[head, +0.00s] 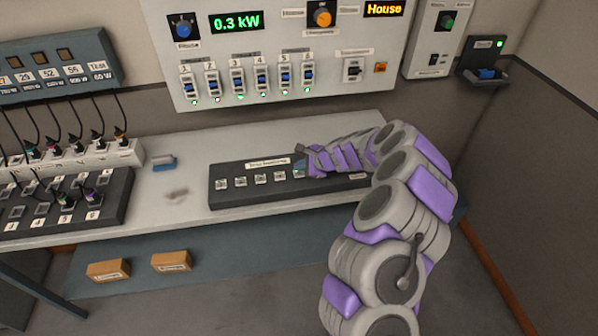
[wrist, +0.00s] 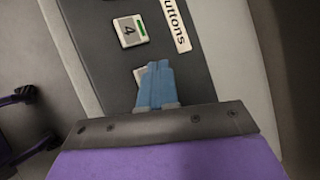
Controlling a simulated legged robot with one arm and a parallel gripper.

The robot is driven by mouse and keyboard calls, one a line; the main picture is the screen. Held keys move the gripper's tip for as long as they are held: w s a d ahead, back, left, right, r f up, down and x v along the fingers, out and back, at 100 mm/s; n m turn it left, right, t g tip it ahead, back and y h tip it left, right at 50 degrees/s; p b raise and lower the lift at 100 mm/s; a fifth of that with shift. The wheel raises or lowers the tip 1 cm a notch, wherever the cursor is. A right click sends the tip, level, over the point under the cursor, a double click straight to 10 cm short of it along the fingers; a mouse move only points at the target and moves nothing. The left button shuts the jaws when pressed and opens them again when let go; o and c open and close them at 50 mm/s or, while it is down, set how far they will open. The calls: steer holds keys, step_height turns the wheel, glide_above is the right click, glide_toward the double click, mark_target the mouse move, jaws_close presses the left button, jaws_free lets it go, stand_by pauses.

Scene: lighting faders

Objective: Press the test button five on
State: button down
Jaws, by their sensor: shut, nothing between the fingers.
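The test button box (head: 235,196) is a long dark panel on the bench, with a row of small pale square buttons and a white label strip. Button 4 (wrist: 130,31) shows its number and a green strip in the wrist view. The button after it, in the place of test button five (wrist: 139,74), is mostly hidden by my fingers; its number cannot be read. In the head view this last button (head: 299,173) shows just below my gripper (head: 300,165). My gripper's blue fingers (wrist: 155,70) are shut and empty, over that button. Whether they touch it I cannot tell.
A wall panel (head: 330,90) with blue faders, knobs and a 0.3 kW display stands behind the bench. A small blue-grey block (head: 163,163) lies left of the box. A cabled socket strip (head: 120,153) is farther left. Two orange-brown blocks (head: 171,261) (head: 108,270) sit below the bench front.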

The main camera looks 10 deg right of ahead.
mark_target(301, 175)
step_height(301, 175, up, 6)
steer(key=p, duration=0.5)
stand_by(0.6)
steer(key=s+a+r+n+g+y, duration=0.2)
steer(key=s+a+r+n, duration=0.5)
steer(key=a+r, duration=0.4)
steer(key=s+a+r+n+g, duration=0.2)
steer(key=s+r+n, duration=0.15)
steer(key=s, duration=0.35)
steer(key=s+a+r+n+g, duration=0.1)
steer(key=s+r+n, duration=0.1)
steer(key=s+r, duration=0.35)
steer(key=s+d+n+g+h, duration=0.1)
steer(key=s+d, duration=0.3)
steer(key=s, duration=0.6)
steer(key=s+d+f+n+g+h, duration=0.1)
steer(key=s+d+n+h, duration=0.2)
steer(key=s, duration=0.8)
steer(key=s+d+n+g+h, duration=0.1)
steer(key=s+d+h, duration=0.3)
steer(key=s, duration=0.7)
steer(key=shift+s+d+f+n+g, duration=0.15)
steer(key=shift+d+f+n+g, duration=0.3)
steer(key=shift+d, duration=0.8)
